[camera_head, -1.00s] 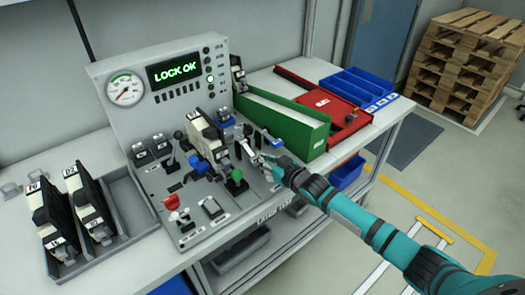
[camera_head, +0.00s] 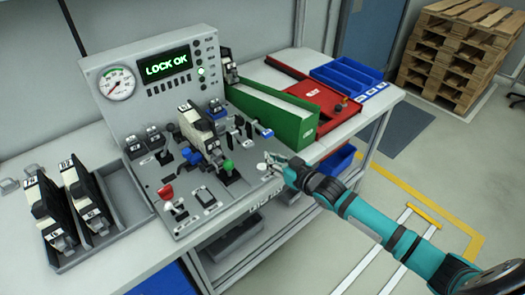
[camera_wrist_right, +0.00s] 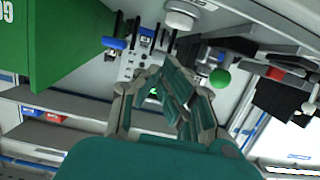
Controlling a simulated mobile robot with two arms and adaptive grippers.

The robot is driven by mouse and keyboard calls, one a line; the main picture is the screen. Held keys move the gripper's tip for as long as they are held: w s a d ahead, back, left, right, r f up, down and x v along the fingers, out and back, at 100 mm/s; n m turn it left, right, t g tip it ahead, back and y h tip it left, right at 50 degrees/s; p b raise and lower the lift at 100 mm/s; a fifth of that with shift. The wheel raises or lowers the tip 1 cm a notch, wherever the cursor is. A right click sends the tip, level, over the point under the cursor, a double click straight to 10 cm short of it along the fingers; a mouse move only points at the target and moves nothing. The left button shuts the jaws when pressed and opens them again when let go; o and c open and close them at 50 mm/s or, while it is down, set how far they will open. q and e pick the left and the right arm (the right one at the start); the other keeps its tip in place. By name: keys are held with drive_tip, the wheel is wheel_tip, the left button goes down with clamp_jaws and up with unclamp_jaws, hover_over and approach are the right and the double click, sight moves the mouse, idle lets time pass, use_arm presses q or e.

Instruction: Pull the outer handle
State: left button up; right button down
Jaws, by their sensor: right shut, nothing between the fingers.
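The control panel (camera_head: 150,180) stands on the bench with a display reading LOCK OK (camera_head: 166,65). Several handles rise from it. A blue-tipped lever (camera_head: 265,132) at its right edge is the outermost handle I see; it also shows in the wrist view (camera_wrist_right: 115,43). A green knob (camera_head: 228,165) stands nearer the front, also in the wrist view (camera_wrist_right: 220,78). My right gripper (camera_head: 268,166) is shut and empty, over the panel's right front corner, in front of the blue-tipped lever and apart from it. Its fingers (camera_wrist_right: 168,78) show in the wrist view. My left gripper is out of view.
A green bin (camera_head: 275,117) stands close behind the lever. A red tray (camera_head: 318,100) and blue bins (camera_head: 348,82) lie farther right. A grey tray (camera_head: 125,205) with black and white units is at the left. Wooden pallets (camera_head: 460,55) stand on the floor at the back right.

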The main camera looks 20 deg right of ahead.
drive_tip(key=s, duration=0.1)
drive_tip(key=s+d, duration=0.1)
drive_tip(key=shift+s+f, duration=0.2)
drive_tip(key=shift+s, duration=0.15)
idle(0.5)
